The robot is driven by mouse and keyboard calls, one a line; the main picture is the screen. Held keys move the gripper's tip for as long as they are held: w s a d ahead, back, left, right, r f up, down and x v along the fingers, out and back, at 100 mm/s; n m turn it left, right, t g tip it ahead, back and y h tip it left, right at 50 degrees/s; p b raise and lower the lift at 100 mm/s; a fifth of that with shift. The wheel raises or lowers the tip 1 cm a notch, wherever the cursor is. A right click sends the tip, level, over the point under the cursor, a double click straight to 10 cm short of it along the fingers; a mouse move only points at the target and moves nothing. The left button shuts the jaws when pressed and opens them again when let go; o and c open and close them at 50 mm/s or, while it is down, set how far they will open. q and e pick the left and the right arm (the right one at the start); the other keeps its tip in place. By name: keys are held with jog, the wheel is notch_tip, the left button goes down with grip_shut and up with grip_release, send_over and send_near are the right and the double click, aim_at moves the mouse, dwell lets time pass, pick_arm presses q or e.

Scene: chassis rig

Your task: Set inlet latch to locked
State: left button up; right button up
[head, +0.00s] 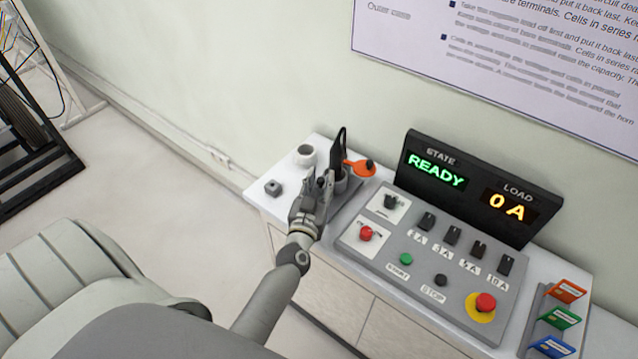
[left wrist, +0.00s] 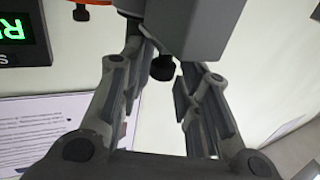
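My left gripper (head: 323,186) is at the left part of the white cabinet, against a grey upright fixture (head: 346,186). In the left wrist view the two fingers (left wrist: 160,82) stand apart, with a small black knob (left wrist: 163,67) under a grey block (left wrist: 208,25) showing between them. I cannot tell whether either finger touches it. An orange lever (head: 356,168) with a black knob sticks out to the right of the fixture; its edge also shows in the left wrist view (left wrist: 97,2). No inlet latch label is readable. My right gripper is not in view.
A control panel (head: 398,266) with switches and buttons lies right of the gripper. A display (head: 478,188) reads READY and 0 A. A white cup-like part (head: 305,155) and a small grey block (head: 273,188) stand on the left. Coloured cards (head: 560,318) stand at right.

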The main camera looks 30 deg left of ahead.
pick_arm(q)
jog(key=shift+o, duration=0.4)
jog(key=shift+w, duration=0.1)
jog(key=shift+s, duration=0.25)
jog(key=v, duration=1.1)
jog(key=shift+s, duration=0.2)
jog(key=shift+d, duration=0.1)
